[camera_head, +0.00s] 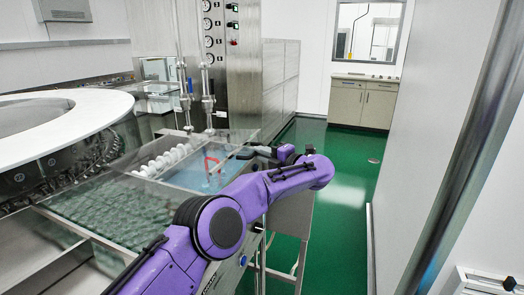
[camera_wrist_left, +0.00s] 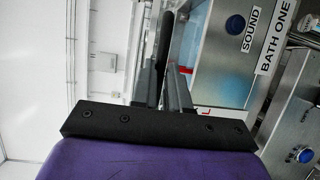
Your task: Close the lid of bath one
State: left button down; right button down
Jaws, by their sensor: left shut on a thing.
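My left arm reaches across the head view to the bath with blue liquid (camera_head: 202,174) in the steel washer. My left gripper (camera_head: 252,152) is at that bath's far right edge, partly hidden by my own wrist. In the left wrist view its dark fingers (camera_wrist_left: 170,75) are close together, shut on a thin part that seems to belong to the lid; the held part is mostly hidden. The label BATH ONE (camera_wrist_left: 278,37) is on the steel front to the right of the fingers. I cannot make out the lid's full outline or angle. My right gripper is not in view.
A red bent piece (camera_head: 211,163) shows at the bath, beside a row of white rollers (camera_head: 168,158). A large white ring (camera_head: 55,115) lies at the left. Metal posts (camera_head: 207,95) rise behind the bath. The green floor (camera_head: 340,190) at the right is clear.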

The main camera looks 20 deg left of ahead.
pick_arm(q)
jog(key=shift+f, duration=0.1)
jog(key=c, duration=1.4)
grip_release()
jog(key=shift+o, duration=1.4)
jog(key=shift+w+a, duration=0.1)
jog(key=shift+a, duration=0.1)
jog(key=shift+d, duration=0.1)
jog(key=p+v, duration=0.2)
jog(key=v, duration=0.8)
jog(key=shift+d, duration=0.2)
jog(key=shift+f, duration=0.1)
